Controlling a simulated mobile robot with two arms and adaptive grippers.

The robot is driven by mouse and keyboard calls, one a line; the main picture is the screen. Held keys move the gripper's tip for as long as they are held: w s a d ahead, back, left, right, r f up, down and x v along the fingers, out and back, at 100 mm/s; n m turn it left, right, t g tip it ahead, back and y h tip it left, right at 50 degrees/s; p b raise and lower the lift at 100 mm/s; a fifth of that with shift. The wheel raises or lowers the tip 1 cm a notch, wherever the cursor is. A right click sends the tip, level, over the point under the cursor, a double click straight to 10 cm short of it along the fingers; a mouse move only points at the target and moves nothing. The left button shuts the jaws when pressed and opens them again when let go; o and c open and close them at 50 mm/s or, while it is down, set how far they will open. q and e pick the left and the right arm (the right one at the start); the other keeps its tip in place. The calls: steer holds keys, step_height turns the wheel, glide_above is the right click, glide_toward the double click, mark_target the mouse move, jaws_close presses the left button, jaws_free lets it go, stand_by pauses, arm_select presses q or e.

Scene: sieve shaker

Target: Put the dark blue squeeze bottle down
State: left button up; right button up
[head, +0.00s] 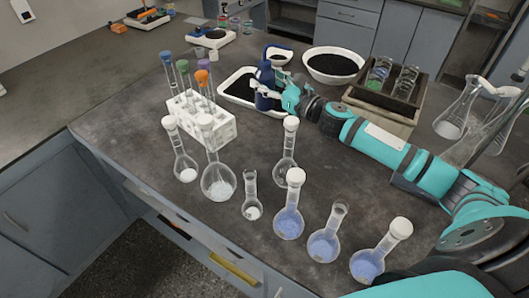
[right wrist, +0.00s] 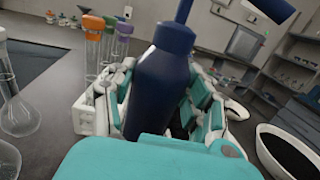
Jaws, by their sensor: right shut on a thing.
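The dark blue squeeze bottle (head: 264,88) stands upright at the white tray of dark material in the head view. I cannot tell whether the bottle's base touches the tray or the table, as the base is hidden. My left gripper does not show.
A white tray (head: 234,87) of dark grains is beside the bottle. A white bowl (head: 333,79) and a wooden-sided box (head: 381,121) with glassware stand behind my right arm. A white tube rack (head: 214,130) stands left. Several flasks (head: 288,222) line the front; bare table lies between.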

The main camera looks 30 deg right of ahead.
step_height(320, 180, down, 4)
steer(key=b, duration=0.3)
steer(key=shift+w+d+f, duration=0.1)
steer(key=shift+w+f, duration=0.05)
steer(key=shift+f, duration=0.2)
step_height(320, 180, down, 7)
steer(key=b, duration=0.2)
steer(key=shift+r, duration=0.2)
step_height(320, 180, down, 3)
steer(key=shift+w+f+b, duration=0.1)
steer(key=shift+f+b, duration=0.1)
steer(key=shift+b, duration=0.2)
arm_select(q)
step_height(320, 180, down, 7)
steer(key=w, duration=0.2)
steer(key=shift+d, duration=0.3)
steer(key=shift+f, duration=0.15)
arm_select(e)
steer(key=o, duration=0.6)
steer(key=shift+f, duration=0.1)
steer(key=shift+o, duration=0.2)
